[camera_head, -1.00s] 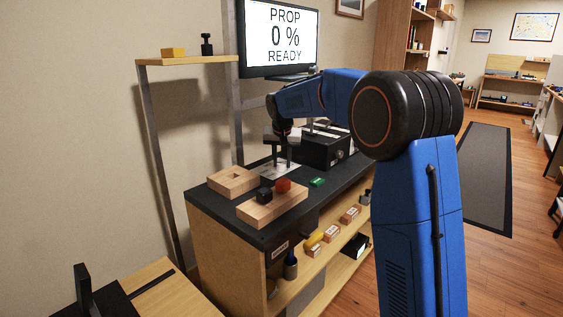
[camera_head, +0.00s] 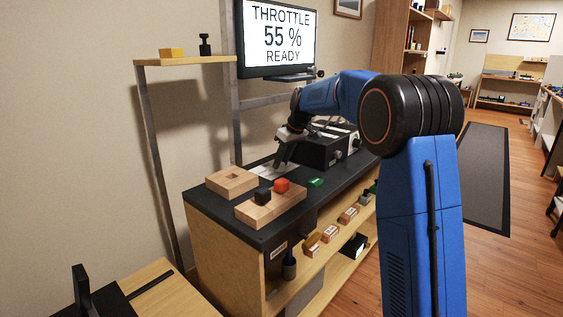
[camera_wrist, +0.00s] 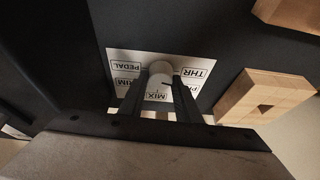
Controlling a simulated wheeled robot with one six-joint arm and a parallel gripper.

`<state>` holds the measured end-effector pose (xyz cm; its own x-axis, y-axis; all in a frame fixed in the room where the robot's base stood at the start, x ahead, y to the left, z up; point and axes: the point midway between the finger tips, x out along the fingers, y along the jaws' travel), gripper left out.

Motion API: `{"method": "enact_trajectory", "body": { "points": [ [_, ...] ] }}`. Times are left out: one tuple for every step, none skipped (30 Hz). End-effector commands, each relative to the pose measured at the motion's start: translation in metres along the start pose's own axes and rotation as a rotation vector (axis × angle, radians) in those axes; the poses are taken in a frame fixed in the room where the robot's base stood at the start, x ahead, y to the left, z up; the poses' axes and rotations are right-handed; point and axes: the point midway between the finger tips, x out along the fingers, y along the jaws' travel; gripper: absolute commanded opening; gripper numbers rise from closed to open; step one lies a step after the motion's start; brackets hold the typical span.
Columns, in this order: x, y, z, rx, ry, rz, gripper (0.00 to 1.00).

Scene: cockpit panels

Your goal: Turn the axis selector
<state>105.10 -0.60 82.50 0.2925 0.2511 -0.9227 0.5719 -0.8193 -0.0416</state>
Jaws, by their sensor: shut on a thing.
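The axis selector (camera_wrist: 160,76) is a pale round knob on a white label plate (camera_wrist: 118,57). A dark mark on the knob points right, toward the THR side. My gripper (camera_wrist: 158,95) has a finger on each side of the knob and is shut on it. In the head view my gripper (camera_head: 283,158) is tilted over the plate (camera_head: 263,172), and the knob is hidden. The screen (camera_head: 278,37) reads THROTTLE 55 % READY.
A black control box (camera_head: 318,151) stands just behind my gripper. In front lie a wooden block with a hole (camera_head: 231,182), a wooden base (camera_head: 270,212) with black and red pieces, and a green piece (camera_head: 315,183). An upright frame with a shelf (camera_head: 185,61) stands left.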

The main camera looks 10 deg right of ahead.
Motion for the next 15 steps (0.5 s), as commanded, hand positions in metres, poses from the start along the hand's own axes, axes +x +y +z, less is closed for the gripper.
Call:
{"method": "enact_trajectory", "body": {
  "points": [
    [-0.0002, 0.0011, 0.0000, -0.027, -0.001, -0.012, 0.08],
    [-0.0003, 0.0014, -0.0001, -0.046, -0.002, -0.019, 0.08],
    [-0.0003, 0.0016, -0.0001, -0.069, -0.003, -0.028, 0.08],
    [-0.0002, 0.0014, 0.0001, -0.084, -0.004, -0.036, 0.08],
    [0.0000, 0.0014, 0.0000, -0.100, -0.005, -0.042, 0.08],
    [0.0003, 0.0015, -0.0002, -0.118, -0.006, -0.050, 0.08],
    [0.0003, 0.0015, -0.0002, -0.131, -0.006, -0.055, 0.08],
    [0.0004, 0.0015, -0.0002, -0.142, -0.007, -0.060, 0.08],
    [0.0004, 0.0016, -0.0002, -0.157, -0.008, -0.066, 0.08],
    [0.0003, 0.0016, -0.0002, -0.166, -0.009, -0.069, 0.08],
    [0.0003, 0.0017, -0.0003, -0.175, -0.009, -0.072, 0.08],
    [0.0003, 0.0018, -0.0004, -0.184, -0.009, -0.076, 0.08],
    [0.0003, 0.0018, -0.0004, -0.190, -0.009, -0.078, 0.08],
    [0.0003, 0.0018, -0.0004, -0.195, -0.010, -0.081, 0.08],
    [0.0002, 0.0017, -0.0004, -0.201, -0.010, -0.083, 0.08]
  ]
}}
